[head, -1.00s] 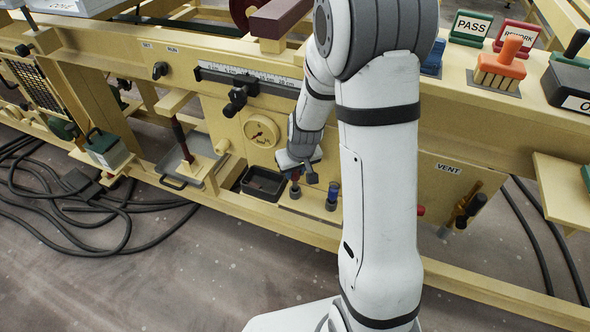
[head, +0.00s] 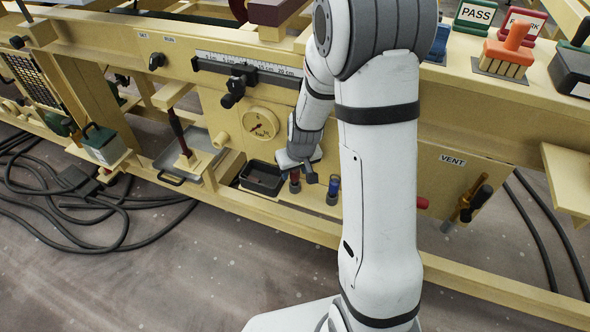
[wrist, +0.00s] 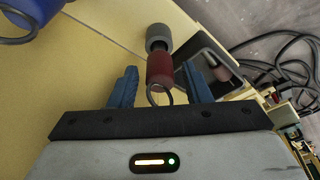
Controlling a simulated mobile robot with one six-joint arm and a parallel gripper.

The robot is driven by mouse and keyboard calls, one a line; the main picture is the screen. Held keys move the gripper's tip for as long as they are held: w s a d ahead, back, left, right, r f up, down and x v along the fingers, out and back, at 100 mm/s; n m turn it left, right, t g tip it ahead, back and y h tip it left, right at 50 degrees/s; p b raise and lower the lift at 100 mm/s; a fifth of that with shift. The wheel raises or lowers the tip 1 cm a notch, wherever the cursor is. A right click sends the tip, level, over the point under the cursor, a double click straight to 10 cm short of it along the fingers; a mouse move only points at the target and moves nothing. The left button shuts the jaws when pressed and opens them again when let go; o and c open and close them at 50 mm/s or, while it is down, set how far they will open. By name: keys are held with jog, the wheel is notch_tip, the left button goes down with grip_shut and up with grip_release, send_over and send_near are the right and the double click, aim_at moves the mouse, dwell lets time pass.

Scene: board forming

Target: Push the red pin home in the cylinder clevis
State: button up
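A dark red pin (head: 295,183) with a wire ring stands in a grey collar on the frame's lower ledge. In the wrist view the pin (wrist: 160,68) lies between the two blue fingers, its ring towards my palm and its far end at the grey collar (wrist: 158,37). My gripper (head: 298,170) is open around it, with gaps visible on both sides. Another red end (head: 422,203) sticks out right of my arm, low on the frame. I cannot make out the cylinder clevis; my arm hides part of the frame.
A blue pin (head: 333,186) in a similar collar stands just right of my gripper. A black tray (head: 262,179) sits close on the left. A gauge (head: 260,124) is above, and a VENT panel (head: 452,160) is to the right. Black cables (head: 60,215) lie on the floor.

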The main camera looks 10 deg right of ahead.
jog(key=shift+o, duration=0.5)
jog(key=p+v, duration=0.3)
jog(key=v, duration=0.5)
jog(key=s+r+p, duration=0.6)
jog(key=r+p, duration=0.2)
jog(key=r, duration=0.5)
jog(key=s+r+m+p, duration=0.1)
jog(key=s+r+p, duration=0.5)
jog(key=r, duration=0.7)
jog(key=s+r+p, duration=0.6)
jog(key=r+p, duration=0.4)
jog(key=r, duration=0.3)
jog(key=shift+s+r+m+g+h+p, duration=0.2)
jog(key=shift+s+m+g+h+p, duration=0.1)
jog(key=shift+s+m, duration=0.1)
jog(key=shift+d, duration=0.15)
